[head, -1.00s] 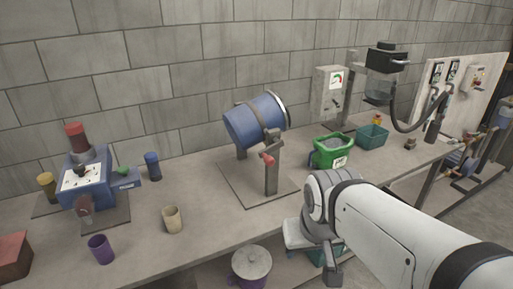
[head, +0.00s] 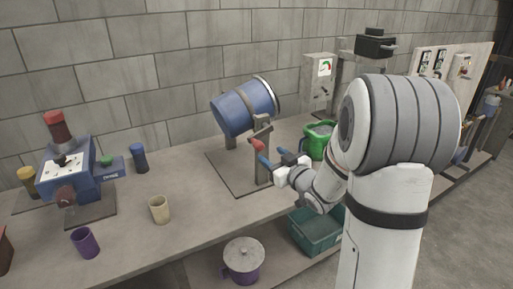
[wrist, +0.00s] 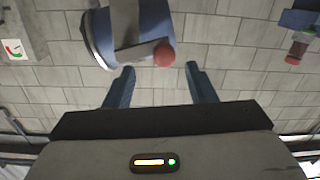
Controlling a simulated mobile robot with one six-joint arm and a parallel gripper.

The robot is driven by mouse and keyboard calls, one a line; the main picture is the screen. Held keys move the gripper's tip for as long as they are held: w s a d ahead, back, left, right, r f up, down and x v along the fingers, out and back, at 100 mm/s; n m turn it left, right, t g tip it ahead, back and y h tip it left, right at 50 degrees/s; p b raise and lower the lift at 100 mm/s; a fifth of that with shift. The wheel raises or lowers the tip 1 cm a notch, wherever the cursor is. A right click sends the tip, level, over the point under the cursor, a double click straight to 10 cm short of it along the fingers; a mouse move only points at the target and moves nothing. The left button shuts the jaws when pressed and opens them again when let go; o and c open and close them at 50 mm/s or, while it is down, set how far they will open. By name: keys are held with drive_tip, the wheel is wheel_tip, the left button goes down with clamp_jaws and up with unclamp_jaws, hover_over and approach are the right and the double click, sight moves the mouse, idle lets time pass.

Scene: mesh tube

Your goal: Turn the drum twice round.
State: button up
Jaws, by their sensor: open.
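The blue drum (head: 243,107) is tilted on its stand on a base plate on the bench. Its crank has a red knob (head: 257,146) on the near side. My gripper (head: 272,156) is open beside the red knob, its blue fingers pointing toward it. In the wrist view, the drum (wrist: 146,22) is at the top, and the red knob (wrist: 164,54) shows beyond the fingertips, between the lines of the two fingers of my gripper (wrist: 160,70). Nothing is held. Whether a finger touches the knob cannot be told.
A green bucket (head: 319,139) stands right of the drum, partly behind my arm. A blue machine (head: 77,173), a beige cup (head: 159,209) and a purple cup (head: 86,243) are at left. A teal crate (head: 316,232) and a lidded pot (head: 243,260) sit below.

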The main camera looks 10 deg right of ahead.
sight(261, 148)
drive_tip(key=shift+w+a+y, duration=0.2)
drive_tip(key=shift+w+y, duration=0.05)
drive_tip(key=shift+y, duration=0.15)
drive_tip(key=p+x, duration=0.1)
drive_tip(key=x, duration=0.6)
drive_tip(key=shift+w+a+p, duration=0.1)
drive_tip(key=shift+w+p, duration=0.05)
drive_tip(key=shift+p, duration=0.25)
drive_tip(key=shift+r, duration=0.1)
clamp_jaws()
